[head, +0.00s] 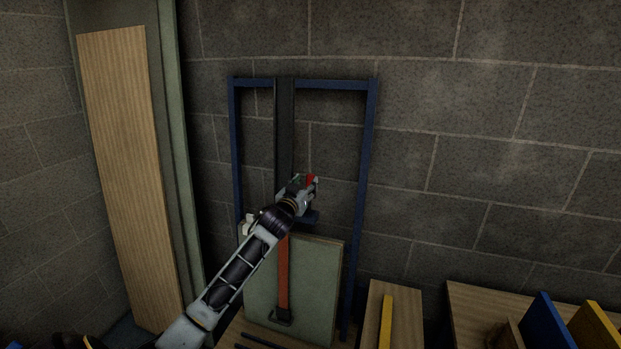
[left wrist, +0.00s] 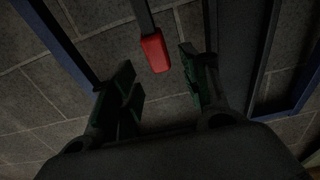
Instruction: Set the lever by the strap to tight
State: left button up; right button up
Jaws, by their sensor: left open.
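The lever's red grip (head: 311,180) shows just beyond my left gripper (head: 304,188) in the head view. In the left wrist view the red grip (left wrist: 155,53) hangs on a dark bar between the spread fingertips of my left gripper (left wrist: 160,75), nearer the right finger. The fingers are open and I see no contact. The orange strap (head: 283,275) runs down the front of a green panel (head: 315,285) to a dark buckle at its foot. My arm and gripper hide most of the lever's mount. My right gripper is not in view.
A blue frame (head: 366,190) stands against the block wall around a dark upright post (head: 285,130). A wooden board (head: 120,170) leans at the left. At the lower right are a yellow bar (head: 385,320), a blue panel (head: 548,325) and a yellow panel (head: 594,328).

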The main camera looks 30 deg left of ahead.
aim_at(310, 179)
pick_arm(q)
jog(key=shift+p+x, duration=0.45)
jog(key=shift+x, duration=2.55)
jog(key=shift+c, duration=0.2)
grip_shut()
